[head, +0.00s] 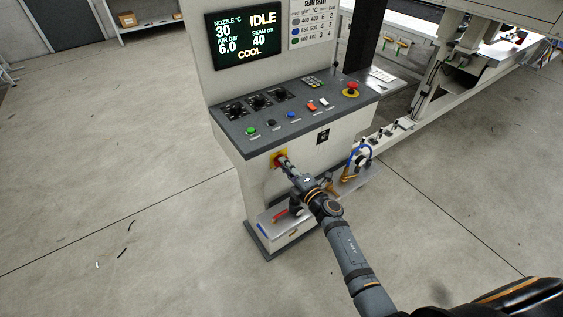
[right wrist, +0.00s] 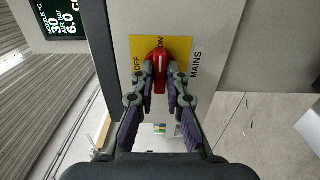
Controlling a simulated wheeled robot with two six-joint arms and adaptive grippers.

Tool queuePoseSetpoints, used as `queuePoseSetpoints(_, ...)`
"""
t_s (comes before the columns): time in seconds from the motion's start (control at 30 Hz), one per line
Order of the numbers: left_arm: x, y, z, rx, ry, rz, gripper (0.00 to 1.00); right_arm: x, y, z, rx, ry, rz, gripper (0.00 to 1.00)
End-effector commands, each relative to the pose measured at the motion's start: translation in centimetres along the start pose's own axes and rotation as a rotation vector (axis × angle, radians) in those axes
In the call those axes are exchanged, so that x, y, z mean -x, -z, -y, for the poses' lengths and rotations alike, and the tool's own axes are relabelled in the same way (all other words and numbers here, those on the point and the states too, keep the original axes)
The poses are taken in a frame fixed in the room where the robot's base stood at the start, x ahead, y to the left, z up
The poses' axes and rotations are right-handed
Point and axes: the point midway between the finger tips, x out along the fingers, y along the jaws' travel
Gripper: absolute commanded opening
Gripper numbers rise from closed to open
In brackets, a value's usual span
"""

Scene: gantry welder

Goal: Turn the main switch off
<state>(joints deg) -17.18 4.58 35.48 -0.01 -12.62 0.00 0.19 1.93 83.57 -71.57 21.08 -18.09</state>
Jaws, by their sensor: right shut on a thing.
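The main switch is a red handle (right wrist: 160,58) on a yellow plate (right wrist: 139,46) marked OFF and ON, with a MAINS label (right wrist: 196,62) beside it. In the right wrist view the handle lies along the picture's vertical, with ON at its upper end and OFF to its left. My right gripper (right wrist: 160,79) is shut on the handle, one finger on each side. In the head view the yellow plate (head: 275,159) shows on the console's front, with my right gripper (head: 283,162) hiding most of the switch. My left gripper is not in view.
The console (head: 237,187) has a sloped panel of knobs and buttons, including a red mushroom button (head: 352,87). Its display (head: 244,37) reads IDLE and COOL. The floor at left is open.

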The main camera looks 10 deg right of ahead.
Motion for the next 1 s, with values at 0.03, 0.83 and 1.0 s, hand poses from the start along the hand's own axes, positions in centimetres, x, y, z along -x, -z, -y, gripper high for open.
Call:
queuePoseSetpoints(0.03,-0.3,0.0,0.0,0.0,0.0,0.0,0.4,0.0,0.0,0.2,0.028,0.0,0.0,0.0)
queuePoseSetpoints(0.83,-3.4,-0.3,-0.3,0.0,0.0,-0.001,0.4,0.1,0.0,0.1,0.869,0.002,-0.001,0.0)
queuePoseSetpoints(1.0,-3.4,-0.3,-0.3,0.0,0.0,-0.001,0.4,0.1,0.0,0.1,0.866,0.002,-0.001,0.26)
